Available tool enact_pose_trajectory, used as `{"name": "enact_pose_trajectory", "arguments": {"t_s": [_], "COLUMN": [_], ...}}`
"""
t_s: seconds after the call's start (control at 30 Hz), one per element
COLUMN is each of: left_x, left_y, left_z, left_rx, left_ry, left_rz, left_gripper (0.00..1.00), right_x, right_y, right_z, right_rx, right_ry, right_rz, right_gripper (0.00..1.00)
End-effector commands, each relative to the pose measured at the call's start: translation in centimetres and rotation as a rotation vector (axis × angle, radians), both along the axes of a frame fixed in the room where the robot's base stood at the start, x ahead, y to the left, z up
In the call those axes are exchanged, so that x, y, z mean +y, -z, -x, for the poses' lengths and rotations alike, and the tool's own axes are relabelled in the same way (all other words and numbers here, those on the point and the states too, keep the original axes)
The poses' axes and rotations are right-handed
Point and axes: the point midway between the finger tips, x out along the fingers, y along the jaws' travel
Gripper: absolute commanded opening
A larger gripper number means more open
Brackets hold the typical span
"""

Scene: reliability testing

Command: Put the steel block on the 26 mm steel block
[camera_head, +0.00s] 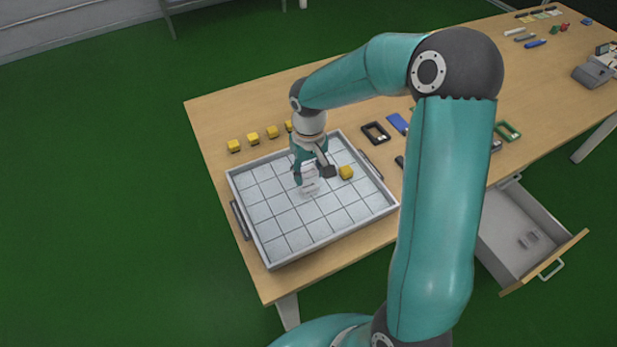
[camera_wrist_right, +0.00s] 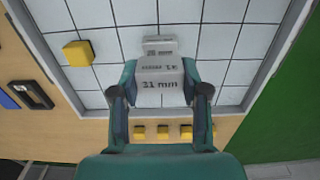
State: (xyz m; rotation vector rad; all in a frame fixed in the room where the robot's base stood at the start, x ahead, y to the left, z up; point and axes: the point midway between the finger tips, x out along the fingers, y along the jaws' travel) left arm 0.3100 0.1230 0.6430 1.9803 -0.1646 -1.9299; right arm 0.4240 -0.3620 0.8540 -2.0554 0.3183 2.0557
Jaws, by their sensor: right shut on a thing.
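My right gripper (camera_head: 309,172) is over the grey tray and points down; in the right wrist view its fingers (camera_wrist_right: 160,92) are shut on the sides of a pale steel block (camera_wrist_right: 158,88). The face toward the camera seems to read "21 mm". Further pale block surfaces with blurred lettering (camera_wrist_right: 159,49) show just beyond it, low over the tray. I cannot tell whether these touch the held block, nor read a 26 mm mark. In the head view, pale block surfaces (camera_head: 310,188) show below the fingers, partly hidden by the gripper. My left gripper is not in view.
The tray (camera_head: 285,252) has a raised rim and a gridded floor, mostly bare. A yellow cube (camera_head: 346,173) sits in it, right of the gripper. Several yellow cubes (camera_head: 252,138) line the table behind. A black frame (camera_head: 376,133) lies beyond the tray. An open drawer (camera_head: 520,235) juts out at right.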

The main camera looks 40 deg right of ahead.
Motion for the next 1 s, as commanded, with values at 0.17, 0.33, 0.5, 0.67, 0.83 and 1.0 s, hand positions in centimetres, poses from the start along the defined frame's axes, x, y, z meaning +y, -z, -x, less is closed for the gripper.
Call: {"name": "enact_pose_trajectory", "arguments": {"t_s": [0.17,0.33,0.5,0.67,0.83,1.0], "left_x": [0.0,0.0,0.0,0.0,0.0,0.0], "left_y": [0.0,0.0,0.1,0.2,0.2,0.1], "left_z": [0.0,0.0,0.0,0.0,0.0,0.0], "left_rx": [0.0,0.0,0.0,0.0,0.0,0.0], "left_ry": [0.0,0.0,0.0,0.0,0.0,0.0], "left_rz": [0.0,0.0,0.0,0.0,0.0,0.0], "left_gripper": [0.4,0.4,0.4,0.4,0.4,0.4], "right_x": [0.0,0.0,0.0,0.0,0.0,0.0], "right_y": [2.4,2.8,2.9,3.0,3.0,2.9], "right_z": [0.0,0.0,0.0,0.0,0.0,0.0], "right_rx": [0.002,-0.001,-0.001,0.0,0.0,0.0], "right_ry": [0.0,0.0,0.0,-0.001,-0.001,-0.001], "right_rz": [0.0,0.001,0.0,0.0,0.0,0.0], "right_gripper": [0.0,0.0,0.0,0.62,0.7,0.7]}}
